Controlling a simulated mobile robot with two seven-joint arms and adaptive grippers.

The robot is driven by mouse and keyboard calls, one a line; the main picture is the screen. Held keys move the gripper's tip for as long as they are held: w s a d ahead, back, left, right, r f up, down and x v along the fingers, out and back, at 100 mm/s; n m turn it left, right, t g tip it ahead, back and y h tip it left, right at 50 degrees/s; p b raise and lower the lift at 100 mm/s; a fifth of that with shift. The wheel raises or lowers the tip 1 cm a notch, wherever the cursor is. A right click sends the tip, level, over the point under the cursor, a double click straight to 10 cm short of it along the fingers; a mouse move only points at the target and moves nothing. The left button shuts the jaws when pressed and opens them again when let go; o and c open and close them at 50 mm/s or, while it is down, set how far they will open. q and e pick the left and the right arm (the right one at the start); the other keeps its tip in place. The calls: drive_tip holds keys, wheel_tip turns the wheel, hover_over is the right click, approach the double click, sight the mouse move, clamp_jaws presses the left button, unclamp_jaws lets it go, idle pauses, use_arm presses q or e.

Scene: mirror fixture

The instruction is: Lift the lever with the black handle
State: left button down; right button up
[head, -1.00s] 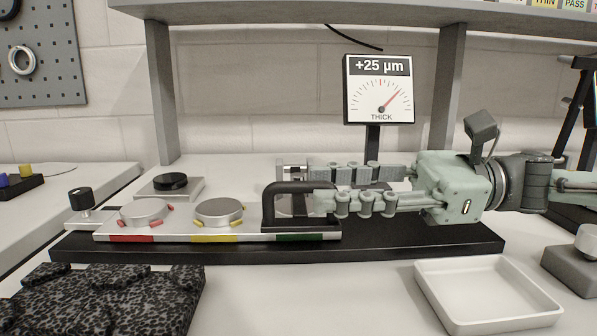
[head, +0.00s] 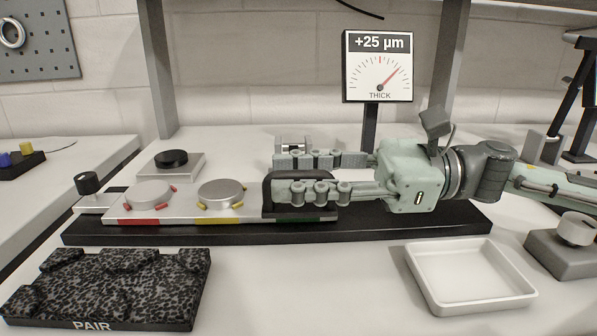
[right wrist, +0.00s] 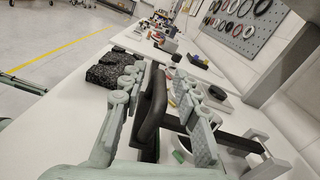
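The lever's black handle (head: 300,175) is a low arch at the right end of the silver fixture plate (head: 180,213), above its green mark. My right gripper (head: 276,174) comes in from the right, with its near finger in front of the handle and its far finger behind it. In the right wrist view, the handle (right wrist: 151,112) runs between the two spread fingers, with a gap on the right side. The gripper is open around it. The near finger hides part of the handle. My left gripper is not in view.
A gauge sign (head: 379,66) reading +25 µm, THICK, stands behind my right gripper. Two silver discs, one of them here (head: 221,193), sit left of the handle. A white tray (head: 470,275) and a speckled black block (head: 110,285) lie in front, with clear table between.

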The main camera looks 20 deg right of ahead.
clamp_jaws()
drive_tip(key=shift+r, duration=0.2)
